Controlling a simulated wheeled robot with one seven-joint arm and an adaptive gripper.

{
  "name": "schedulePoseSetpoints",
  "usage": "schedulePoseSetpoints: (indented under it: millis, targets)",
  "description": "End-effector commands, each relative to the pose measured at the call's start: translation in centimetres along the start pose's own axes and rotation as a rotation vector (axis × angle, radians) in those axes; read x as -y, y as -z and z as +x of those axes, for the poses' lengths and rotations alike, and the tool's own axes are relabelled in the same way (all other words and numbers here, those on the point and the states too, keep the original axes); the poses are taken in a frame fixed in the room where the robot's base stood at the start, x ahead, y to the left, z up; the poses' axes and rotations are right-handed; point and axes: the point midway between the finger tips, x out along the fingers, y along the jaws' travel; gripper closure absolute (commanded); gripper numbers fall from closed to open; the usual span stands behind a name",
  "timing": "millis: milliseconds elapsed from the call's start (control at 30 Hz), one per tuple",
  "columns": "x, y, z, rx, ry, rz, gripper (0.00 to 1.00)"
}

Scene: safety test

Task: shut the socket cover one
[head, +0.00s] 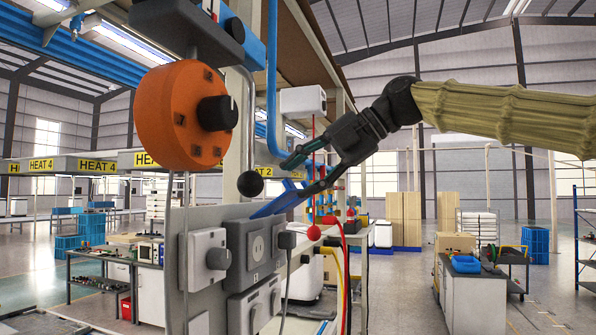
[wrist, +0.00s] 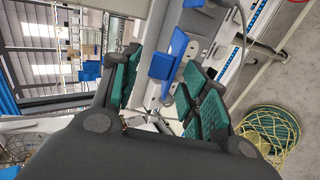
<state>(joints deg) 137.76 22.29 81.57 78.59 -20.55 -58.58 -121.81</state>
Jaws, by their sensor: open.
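The blue socket cover (head: 277,202) stands open, sticking out up and to the right from the top of the dark grey socket (head: 233,240) on the panel. My gripper (head: 291,178) is open and empty just above and right of the cover; its lower finger comes close to the cover's outer end, and I cannot tell if they touch. In the wrist view the blue cover (wrist: 171,54) shows beyond and between the spread green-padded fingers of my gripper (wrist: 165,80). The socket's face shows in the head view, uncovered.
A grey switch box (head: 207,258) sits left of the socket, and another grey box (head: 255,305) below it. A black plug (head: 287,241) with a cable is at the right. A black ball knob (head: 250,183) and an orange round housing (head: 183,115) stand above, near my gripper.

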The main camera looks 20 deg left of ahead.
Motion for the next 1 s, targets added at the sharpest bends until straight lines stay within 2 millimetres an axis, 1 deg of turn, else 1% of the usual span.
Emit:
schedulePoseSetpoints:
  millis: [100,200,500,533,567,600,767,1000]
  targets:
    - [-0.1,0.0,0.9,0.0,0.001,0.0,0.55]
    - [0.0,0.0,1.4,0.001,0.0,0.0,0.55]
    - [0.1,0.0,1.5,0.002,0.0,0.0,0.55]
    - [0.1,0.0,1.5,0.002,0.0,0.0,0.57]
    - [0.1,0.0,1.5,0.003,0.0,0.0,0.63]
    - [0.1,0.0,1.5,0.003,0.0,0.0,0.7]
    - [0.1,0.0,1.5,0.003,0.0,0.001,0.99]
    - [0.1,-0.1,1.5,0.003,-0.001,0.001,1.0]
